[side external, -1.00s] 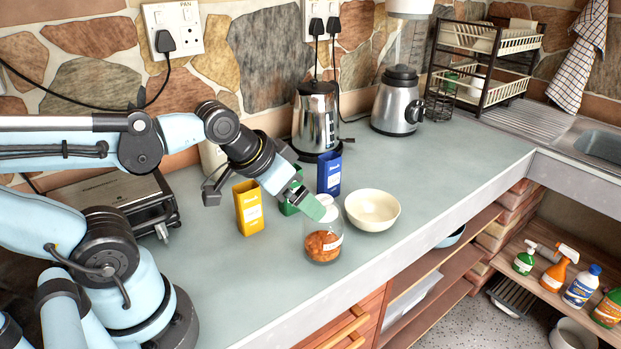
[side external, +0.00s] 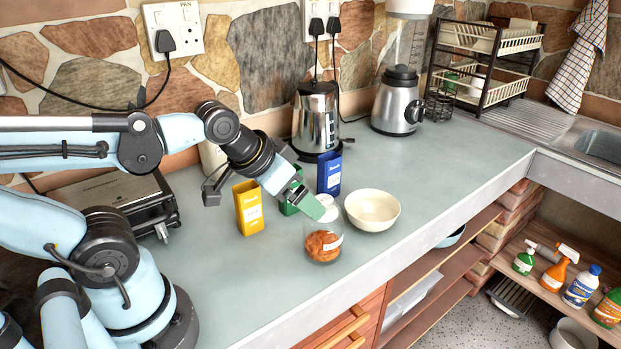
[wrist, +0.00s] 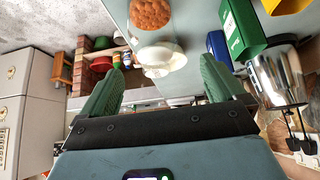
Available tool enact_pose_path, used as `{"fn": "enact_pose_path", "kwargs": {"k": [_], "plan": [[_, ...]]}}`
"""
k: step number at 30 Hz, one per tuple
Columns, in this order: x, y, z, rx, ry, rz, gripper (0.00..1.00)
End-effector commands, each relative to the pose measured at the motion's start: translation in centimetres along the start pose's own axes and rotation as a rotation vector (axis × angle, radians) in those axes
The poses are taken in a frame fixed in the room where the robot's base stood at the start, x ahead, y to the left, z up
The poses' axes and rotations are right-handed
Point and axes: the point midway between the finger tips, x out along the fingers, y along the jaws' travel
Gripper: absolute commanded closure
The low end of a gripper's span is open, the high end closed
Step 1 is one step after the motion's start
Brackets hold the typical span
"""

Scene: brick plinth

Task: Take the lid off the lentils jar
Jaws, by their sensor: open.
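The lentils jar (side external: 323,243) is clear glass with orange-brown contents and a pale label. It stands upright on the grey-green counter, and a whitish lid (side external: 327,203) shows at its top, partly hidden by my gripper. In the wrist view the jar (wrist: 150,14) shows at the top, with its pale lid (wrist: 157,47) towards my gripper. My gripper (side external: 314,208) has green fingers and points down at the jar's top from the left. In the wrist view its fingers (wrist: 160,82) are wide apart with nothing between them. I cannot tell if they touch the lid.
A cream bowl (side external: 372,210) stands close to the jar's right. A yellow box (side external: 248,208), a green box (side external: 288,207) and a blue box (side external: 329,174) stand left and behind. A steel kettle (side external: 318,115) and a blender (side external: 398,105) are further back. The front counter is clear.

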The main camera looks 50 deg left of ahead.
Motion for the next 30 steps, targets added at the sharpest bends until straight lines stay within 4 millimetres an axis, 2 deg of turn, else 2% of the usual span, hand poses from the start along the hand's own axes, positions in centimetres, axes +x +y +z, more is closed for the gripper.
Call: {"fn": "enact_pose_path", "kwargs": {"k": [8, 11, 21, 25, 30], "plan": [[-0.2, 0.0, -0.4, 0.007, -0.018, 0.001, 0.03], [-0.7, 0.1, -1.6, 0.028, -0.074, 0.003, 0.03], [-3.0, 0.8, -7.8, 0.160, -0.421, 0.039, 0.03], [-3.4, 1.1, -9.4, 0.201, -0.527, 0.057, 0.03], [-3.7, 1.2, -10.4, 0.229, -0.605, 0.072, 0.03]]}}
